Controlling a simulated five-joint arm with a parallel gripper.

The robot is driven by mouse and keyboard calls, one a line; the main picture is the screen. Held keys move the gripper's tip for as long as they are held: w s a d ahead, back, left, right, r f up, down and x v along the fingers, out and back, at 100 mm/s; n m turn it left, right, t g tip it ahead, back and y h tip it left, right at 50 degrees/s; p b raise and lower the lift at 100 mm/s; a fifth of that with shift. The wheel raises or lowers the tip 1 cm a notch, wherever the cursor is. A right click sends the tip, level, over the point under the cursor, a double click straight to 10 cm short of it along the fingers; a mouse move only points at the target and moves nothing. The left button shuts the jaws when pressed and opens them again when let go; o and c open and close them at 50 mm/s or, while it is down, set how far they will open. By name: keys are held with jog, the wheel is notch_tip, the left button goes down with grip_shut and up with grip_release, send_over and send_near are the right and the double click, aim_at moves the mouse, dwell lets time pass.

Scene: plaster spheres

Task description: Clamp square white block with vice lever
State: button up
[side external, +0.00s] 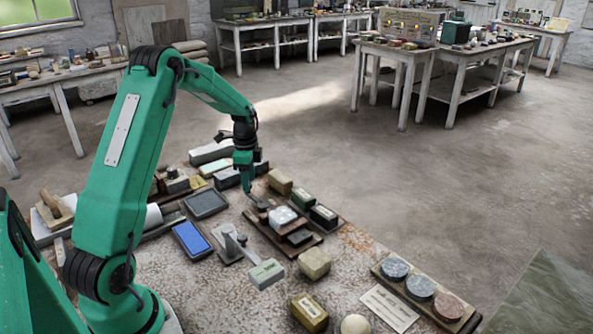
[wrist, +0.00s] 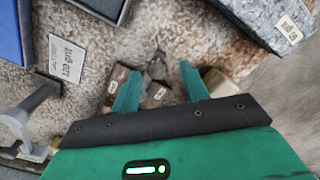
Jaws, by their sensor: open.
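A squarish white block (side external: 282,217) sits on a dark wooden vice-like base (side external: 262,231) in the side view, with dark blocks against it. A dark metal piece, possibly the vice lever (side external: 258,202), sticks out at the base's far left end. My gripper (side external: 246,188) points down just above and left of this piece, apart from the white block. In the wrist view, my gripper (wrist: 160,85) is open, its two green fingers spread. The metal piece (wrist: 157,65) lies beyond and between the fingertips in that picture. I cannot make out the white block there.
A grey lever-like tool (side external: 233,246) stands left of the base. A blue slab (side external: 192,239) and a dark slab (side external: 205,204) lie farther left. A tan block (side external: 314,263) is in front. Round stones (side external: 420,287) lie on a board at right. Labelled blocks (side external: 303,198) crowd the base's far side.

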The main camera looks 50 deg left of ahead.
jog(key=shift+r, duration=3.6)
jog(key=shift+d, duration=0.1)
jog(key=shift+d+r, duration=0.15)
jog(key=shift+r, duration=0.05)
jog(key=s+d+r+n+t, duration=0.25)
jog(key=s+d+r, duration=0.4)
jog(key=d, duration=0.45)
jog(key=s+d+r+n+t, duration=0.1)
jog(key=s+d+r+n, duration=0.3)
jog(key=s+d+r, duration=0.45)
jog(key=s+d+f+n+t, duration=0.2)
jog(key=s+d+f, duration=0.1)
jog(key=s+d, duration=0.2)
jog(key=shift+s+d+n, duration=0.35)
jog(key=shift+d, duration=0.65)
